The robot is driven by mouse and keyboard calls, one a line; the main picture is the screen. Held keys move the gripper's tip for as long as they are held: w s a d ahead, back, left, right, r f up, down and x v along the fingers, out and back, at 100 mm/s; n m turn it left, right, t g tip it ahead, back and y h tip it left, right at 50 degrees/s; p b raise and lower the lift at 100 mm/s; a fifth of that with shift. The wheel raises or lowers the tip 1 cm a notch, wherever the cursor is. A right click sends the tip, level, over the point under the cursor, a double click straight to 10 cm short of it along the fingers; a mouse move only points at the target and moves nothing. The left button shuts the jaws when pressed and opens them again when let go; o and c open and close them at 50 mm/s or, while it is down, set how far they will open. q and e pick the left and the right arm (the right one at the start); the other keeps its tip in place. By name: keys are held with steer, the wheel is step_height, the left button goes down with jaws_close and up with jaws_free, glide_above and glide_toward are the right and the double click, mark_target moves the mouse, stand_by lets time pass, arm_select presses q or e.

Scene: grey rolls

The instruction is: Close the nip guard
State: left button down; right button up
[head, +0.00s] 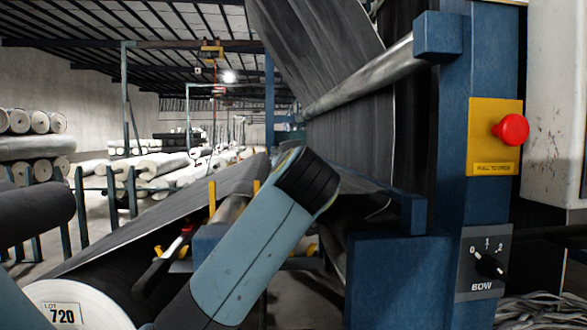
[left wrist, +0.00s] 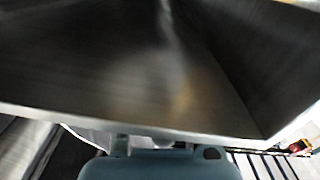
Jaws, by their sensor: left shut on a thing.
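I cannot pick out the nip guard for certain. In the head view my left arm rises from the bottom and ends in a black joint cap in front of the machine; its gripper is hidden. A bright steel roller (head: 365,75) crosses the upper machine, with dark grey web (head: 345,135) behind and below it. A dark metallic surface (left wrist: 120,75) with a pale lower edge fills most of the left wrist view, very close to the camera. No fingertips show there. My right gripper is in neither view.
A blue machine post (head: 490,60) carries a red stop button (head: 512,129) and a black dial panel (head: 487,262). A dark roll with a white end (head: 80,300) lies at lower left. Yellow uprights (head: 212,197) stand beside my arm. Stacked rolls (head: 30,122) line the background.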

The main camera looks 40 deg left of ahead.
arm_select(q)
steer(key=shift+f, duration=0.25)
steer(key=c, duration=1.3)
jaws_free()
steer(key=shift+f, duration=0.1)
steer(key=shift+c, duration=0.2)
steer(key=shift+s+a, duration=0.1)
steer(key=shift+s, duration=0.05)
steer(key=shift+s+d, duration=0.1)
steer(key=shift+d, duration=0.2)
steer(key=v, duration=0.7)
steer(key=shift+s+a, duration=0.1)
steer(key=shift+a, duration=0.05)
steer(key=shift+r, duration=0.25)
